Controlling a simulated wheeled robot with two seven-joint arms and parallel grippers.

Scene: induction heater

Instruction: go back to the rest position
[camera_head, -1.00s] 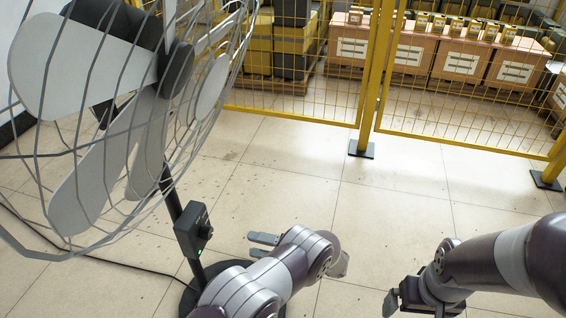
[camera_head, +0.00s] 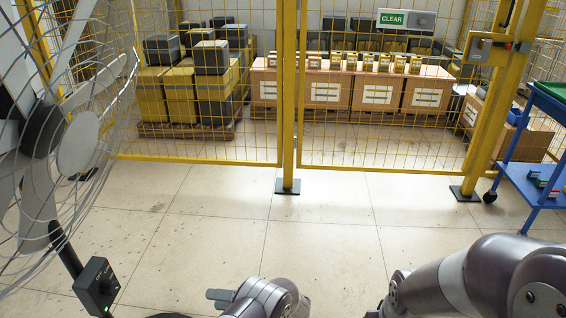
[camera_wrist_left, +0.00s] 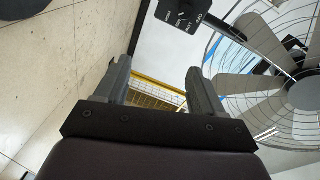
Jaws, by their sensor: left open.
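My left gripper (camera_head: 219,297) is at the bottom of the head view, just left of the centre, with a grey finger showing beyond the wrist. In the left wrist view its two fingers (camera_wrist_left: 158,84) are spread apart with nothing between them. My right arm comes in from the lower right. Its gripper (camera_head: 376,313) is mostly cut off by the bottom edge, and its fingers cannot be made out.
A large caged fan (camera_head: 45,130) stands close on the left, with a switch box (camera_head: 97,286) on its pole. Yellow mesh fencing (camera_head: 289,110) closes off boxes behind. A blue cart (camera_head: 530,180) stands at the right. Tiled floor (camera_head: 330,235) ahead is clear.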

